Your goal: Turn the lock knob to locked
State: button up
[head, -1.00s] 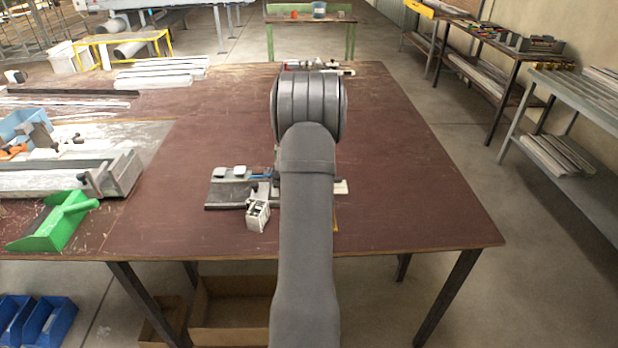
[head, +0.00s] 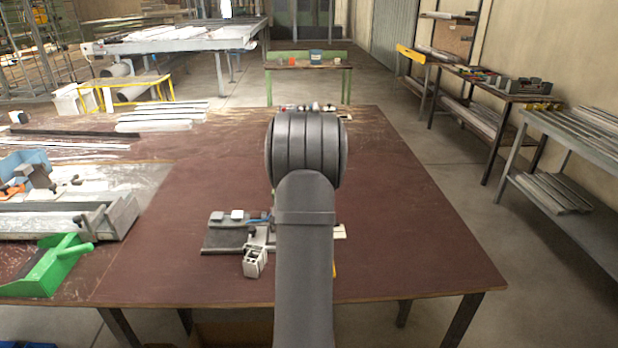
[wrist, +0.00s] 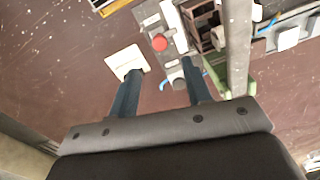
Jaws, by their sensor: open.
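The clamp fixture (head: 225,240) sits on the brown table, partly hidden behind my arm in the head view. In the wrist view, a grey panel (wrist: 148,16) of the fixture carries a round red knob or button (wrist: 159,43). A small grey round part (wrist: 178,84) shows between my fingers; I cannot tell which of these is the lock knob or how it is set. My gripper (wrist: 160,68) is open, its two dark fingers apart with nothing clearly held between them. In the head view my gripper is hidden behind the arm.
A pale profile (wrist: 238,45) runs beside the right finger, through the fixture; its end (head: 255,262) shows in the head view. A white plate (wrist: 126,60) lies by the left finger. A green dustpan (head: 48,268) is far left. The table's right side is clear.

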notch_tip(320, 180, up, 9)
jog(key=shift+d, duration=0.2)
dwell(0.3)
jog(key=f, duration=1.7)
jog(key=shift+a+f, duration=0.2)
jog(key=shift+a, duration=0.2)
jog(key=shift+r, duration=0.1)
